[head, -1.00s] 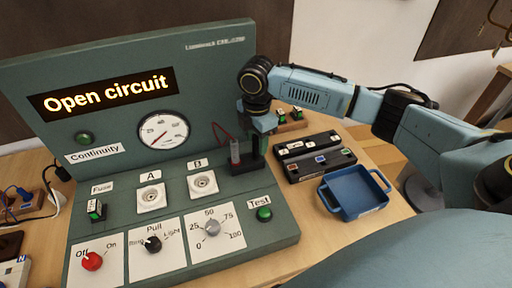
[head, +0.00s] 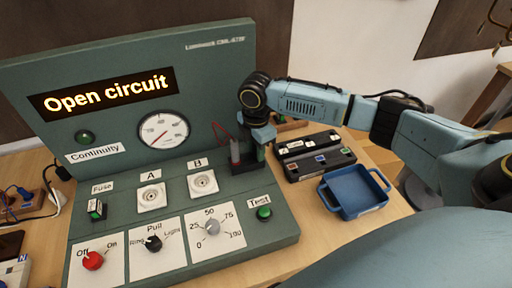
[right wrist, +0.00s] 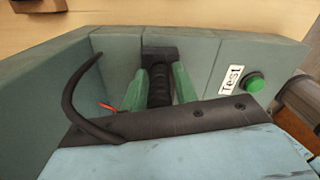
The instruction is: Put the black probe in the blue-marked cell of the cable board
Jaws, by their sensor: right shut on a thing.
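My right gripper (head: 262,150) reaches down at the right side of the test panel. In the right wrist view its two green fingers (right wrist: 160,80) are shut on the ribbed black probe (right wrist: 160,92). The probe is upright in the black probe stand (head: 249,167), and a black lead curves beside it. In the head view the gripper mostly hides the probe. The black cable board (head: 318,173) lies to the right of the stand. It has small coloured marks, including a blue one (head: 320,159) near its middle. My left gripper is not in view.
The red probe (head: 235,152) stands in the same stand, close left of my gripper. A blue two-handled tray (head: 353,193) sits in front of the cable board. The green panel (head: 220,75) rises behind and reads "Open circuit". A green Test button (head: 264,212) is nearby.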

